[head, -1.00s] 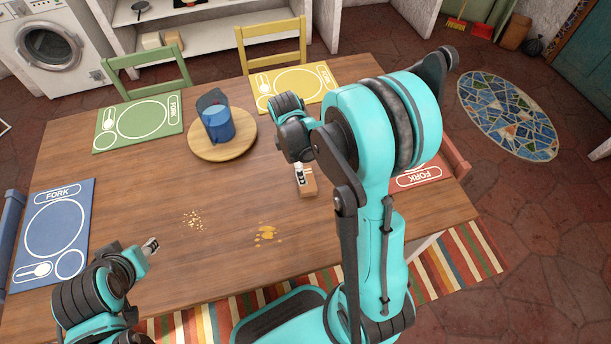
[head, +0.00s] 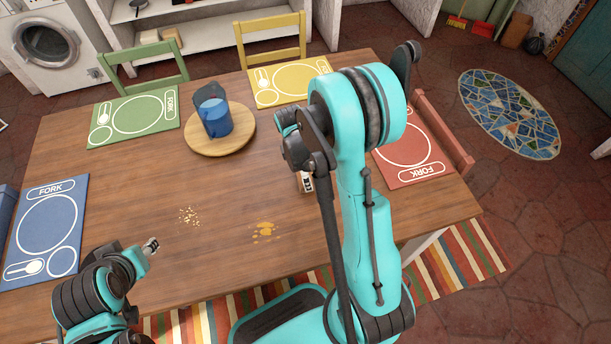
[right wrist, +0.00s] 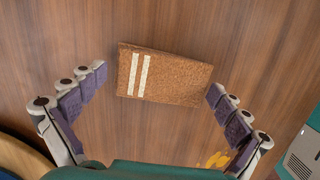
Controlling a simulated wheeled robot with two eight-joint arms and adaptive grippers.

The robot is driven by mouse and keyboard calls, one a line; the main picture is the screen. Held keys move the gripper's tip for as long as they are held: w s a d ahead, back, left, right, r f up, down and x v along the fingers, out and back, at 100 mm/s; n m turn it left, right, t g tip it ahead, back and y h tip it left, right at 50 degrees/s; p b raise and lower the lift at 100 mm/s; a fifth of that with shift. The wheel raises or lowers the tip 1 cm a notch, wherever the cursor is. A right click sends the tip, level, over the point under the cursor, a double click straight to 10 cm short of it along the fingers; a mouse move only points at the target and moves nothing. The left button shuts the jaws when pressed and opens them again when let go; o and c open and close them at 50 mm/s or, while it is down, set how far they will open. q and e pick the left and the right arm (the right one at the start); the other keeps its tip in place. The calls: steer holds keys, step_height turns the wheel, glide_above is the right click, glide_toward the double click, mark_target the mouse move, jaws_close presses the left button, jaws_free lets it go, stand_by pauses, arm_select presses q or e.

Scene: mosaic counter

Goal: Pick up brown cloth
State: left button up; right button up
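The brown cloth (right wrist: 168,77) lies flat on the wooden table in the right wrist view, a folded rectangle with two pale stripes near its left end. My right gripper (right wrist: 158,83) is open, one finger on the left and one on the right of the cloth. No grip on it shows, and the height above the table is hard to judge. In the head view the right gripper (head: 306,182) is small and partly covered by my arm, which hides most or all of the cloth. My left gripper (head: 151,245) is over the table's front left; its finger state is unclear.
A blue pitcher (head: 215,117) stands on a round wooden board (head: 236,145). Crumbs (head: 188,215) and a yellow spill (head: 263,231) are on the table (head: 130,195). Blue (head: 45,228), green (head: 135,116), yellow (head: 291,82) and red (head: 408,150) placemats lie along the edges.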

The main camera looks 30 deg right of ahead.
steer(key=c, duration=0.7)
steer(key=shift+o, duration=0.2)
steer(key=shift+r, duration=0.5)
steer(key=r, duration=0.1)
steer(key=r+p, duration=0.2)
steer(key=r, duration=0.1)
steer(key=shift+s, duration=0.3)
steer(key=s+d+r+p, duration=0.1)
steer(key=s+r+p, duration=0.3)
steer(key=s, duration=0.7)
step_height(320, 180, up, 2)
steer(key=shift+d+r, duration=0.1)
steer(key=shift+d, duration=0.2)
